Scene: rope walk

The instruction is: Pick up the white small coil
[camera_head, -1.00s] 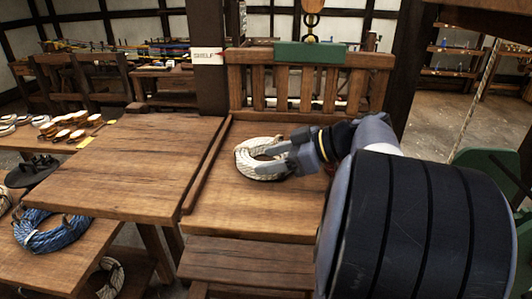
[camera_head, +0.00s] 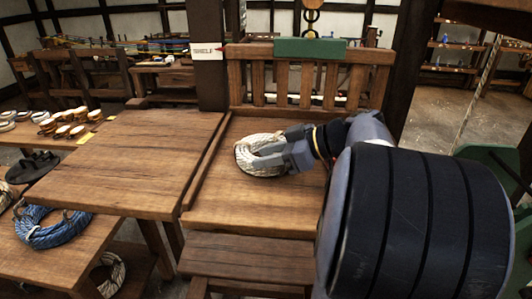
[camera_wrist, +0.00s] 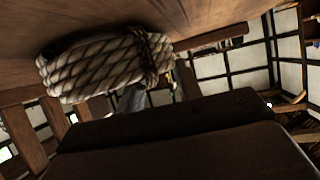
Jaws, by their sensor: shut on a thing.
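The white small coil (camera_head: 243,160) lies on the wooden seat-like surface with a raised edge, in the middle of the head view. My gripper (camera_head: 268,159) reaches it from the right and is shut on the coil's rope, with its fingers over the coil's right part and centre. In the wrist view the coil (camera_wrist: 100,68) shows close up as thick twisted pale rope with a dark binding. It appears to touch or sit just at the wooden surface; a gap cannot be made out. The fingertips are partly hidden by the rope.
A slatted wooden back (camera_head: 310,83) with a green pad stands behind the coil. A bare wooden table (camera_head: 130,160) adjoins on the left. A blue coil (camera_head: 50,236) lies at lower left. A dark post (camera_head: 211,60) with a sign rises behind.

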